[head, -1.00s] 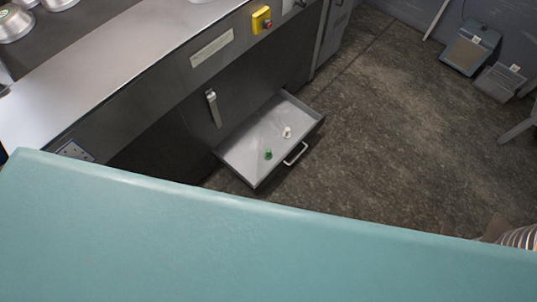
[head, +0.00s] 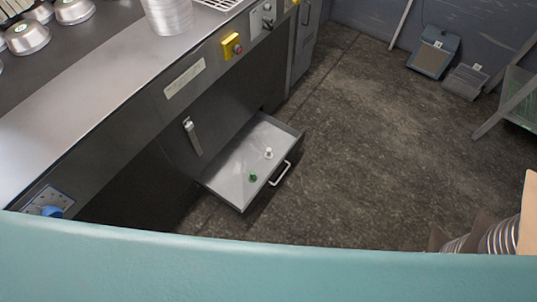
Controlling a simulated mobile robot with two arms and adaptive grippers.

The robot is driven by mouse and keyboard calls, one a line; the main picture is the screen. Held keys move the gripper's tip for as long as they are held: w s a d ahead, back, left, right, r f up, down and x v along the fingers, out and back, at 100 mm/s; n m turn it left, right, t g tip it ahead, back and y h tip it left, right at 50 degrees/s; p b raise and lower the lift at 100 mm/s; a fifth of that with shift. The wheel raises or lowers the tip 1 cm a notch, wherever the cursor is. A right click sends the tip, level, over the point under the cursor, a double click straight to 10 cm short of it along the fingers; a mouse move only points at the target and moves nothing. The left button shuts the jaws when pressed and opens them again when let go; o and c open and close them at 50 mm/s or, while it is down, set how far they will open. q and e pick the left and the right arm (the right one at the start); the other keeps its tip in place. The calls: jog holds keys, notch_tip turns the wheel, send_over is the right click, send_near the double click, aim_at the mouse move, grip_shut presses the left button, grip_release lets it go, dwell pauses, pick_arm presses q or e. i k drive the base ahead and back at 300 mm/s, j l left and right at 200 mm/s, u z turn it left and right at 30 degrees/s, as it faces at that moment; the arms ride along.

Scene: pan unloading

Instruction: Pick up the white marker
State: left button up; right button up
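A small white object (head: 268,153), likely the white marker, sits in the open drawer (head: 228,188) of the metal counter. It is too small to make out in detail. A small green object (head: 252,177) sits in the same drawer, nearer its front left and apart from the white one. Neither of my grippers is in the head view.
The metal counter (head: 100,95) runs along the left, with metal pans (head: 28,38) on it. The drawer's handle (head: 280,174) faces the open floor (head: 370,150). Cylindrical ribbed items (head: 499,236) stand at lower right. A teal surface (head: 250,275) fills the bottom edge.

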aim_at(268, 156)
jog(key=u, duration=0.75)
jog(key=i+l+u, duration=0.15)
jog(key=l+u, duration=0.2)
jog(key=i+l+u, duration=0.1)
jog(key=l+u, duration=0.55)
jog(key=l, duration=0.15)
jog(key=i, duration=0.05)
